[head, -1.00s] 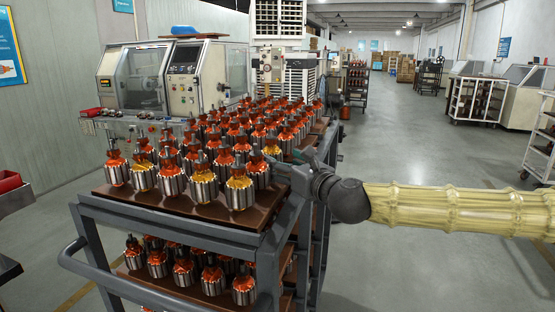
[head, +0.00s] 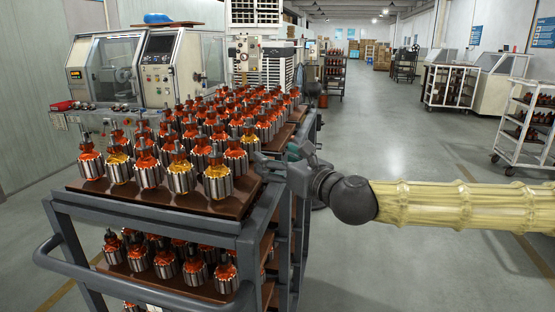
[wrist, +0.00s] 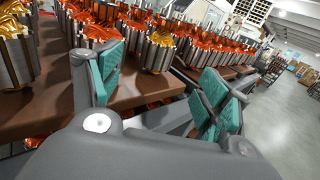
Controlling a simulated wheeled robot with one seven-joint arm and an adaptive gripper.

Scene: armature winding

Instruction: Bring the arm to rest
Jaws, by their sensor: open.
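My gripper (head: 273,160) is at the right edge of the cart's top tray, beside the front-right armatures. In the wrist view my gripper (wrist: 165,92) shows its two teal-padded fingers spread apart with nothing between them. The armatures (head: 217,180) have orange or yellow windings and steel cores, and stand upright in rows on the brown tray (head: 150,200). In the wrist view an armature (wrist: 157,52) stands just beyond the gap between the fingers. I cannot tell whether the left finger touches any armature.
The grey cart (head: 150,225) has a push handle (head: 130,285) and a lower shelf of armatures (head: 165,265). Winding machines (head: 150,70) stand behind it. A white rack (head: 525,125) is at the right. The floor (head: 410,160) right of the cart is open.

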